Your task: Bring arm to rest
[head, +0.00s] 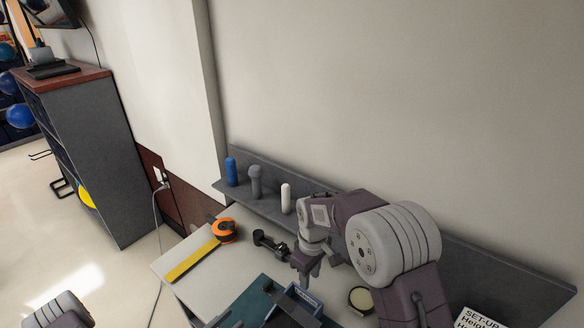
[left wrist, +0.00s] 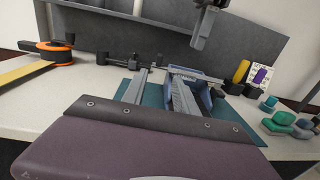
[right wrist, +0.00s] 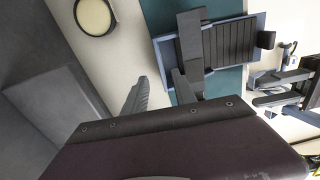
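My right arm reaches in from the right in the head view, with its gripper (head: 305,272) pointing down over the bench beside a blue tray. In the right wrist view the two fingers of this gripper (right wrist: 158,92) stand apart, with nothing seen between them. My left arm shows only as a link at the lower left of the head view; its gripper is out of that view. In the left wrist view the left gripper's fingers (left wrist: 160,88) stand apart above a teal mat, close to the blue tray (left wrist: 205,100). Nothing is clearly held.
The bench (head: 190,255) carries an orange tape reel (head: 225,230), a yellow strip (head: 192,262), a small dark dumbbell-like part (head: 270,243) and a round cream-topped item (head: 361,298). A grey ledge (head: 265,200) with upright pegs runs along the wall. Teal and green pieces (left wrist: 280,120) lie at right.

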